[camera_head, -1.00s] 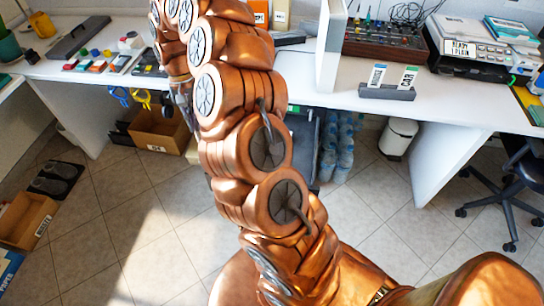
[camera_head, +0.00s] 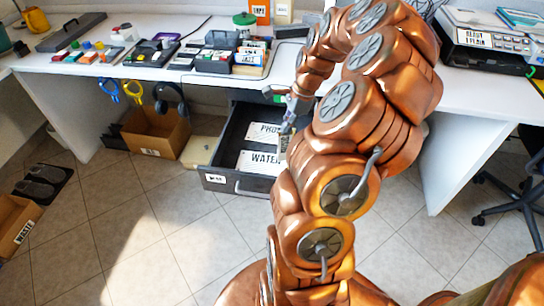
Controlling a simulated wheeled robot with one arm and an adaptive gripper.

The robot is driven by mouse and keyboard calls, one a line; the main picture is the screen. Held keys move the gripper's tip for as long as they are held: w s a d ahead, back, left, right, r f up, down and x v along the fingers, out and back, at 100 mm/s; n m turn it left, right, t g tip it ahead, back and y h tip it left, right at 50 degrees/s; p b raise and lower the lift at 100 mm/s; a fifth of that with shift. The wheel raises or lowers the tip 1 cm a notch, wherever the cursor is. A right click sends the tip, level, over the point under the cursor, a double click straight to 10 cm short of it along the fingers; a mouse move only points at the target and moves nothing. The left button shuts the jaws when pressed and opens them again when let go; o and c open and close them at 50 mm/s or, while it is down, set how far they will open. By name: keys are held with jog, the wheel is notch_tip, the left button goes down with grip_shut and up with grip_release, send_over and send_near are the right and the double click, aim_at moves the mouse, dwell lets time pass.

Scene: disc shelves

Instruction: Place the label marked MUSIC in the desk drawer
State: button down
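The desk drawer (camera_head: 215,179) is pulled open under the white desk, left of my arm. Two white labels lie in it, one reading WATER (camera_head: 259,161) and one starting with PHO (camera_head: 263,131). My gripper (camera_head: 286,129) points down over the right side of the drawer, seen small and from the side. A small pale piece shows at its tip, but I cannot tell what it is or whether the fingers are closed on it. No label reading MUSIC can be made out now; my arm covers the desk area where its stand was.
A box of tabbed cards (camera_head: 217,55) and small items stand on the desk (camera_head: 160,72). A cardboard box (camera_head: 158,133) and headphones are left of the drawer. A WASTE box (camera_head: 14,226) stands far left. A chair (camera_head: 520,190) is at right. The floor in front is clear.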

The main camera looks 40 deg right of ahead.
jog(key=s+d+f+m+b, duration=0.2)
jog(key=s+d+f+m, duration=0.1)
jog(key=s+m, duration=0.1)
jog(key=w+d+f, duration=0.1)
jog(key=w+f, duration=0.1)
jog(key=w, duration=0.5)
jog(key=w+d+f, duration=0.1)
jog(key=w+f, duration=0.1)
jog(key=w, duration=0.6)
jog(key=shift+d+f+t+h+b, duration=0.3)
jog(key=shift+d+t+h, duration=0.1)
jog(key=c, duration=1.3)
grip_release()
jog(key=shift+f, duration=0.1)
jog(key=shift+w, duration=0.1)
jog(key=v, duration=1.2)
jog(key=shift+p, duration=0.35)
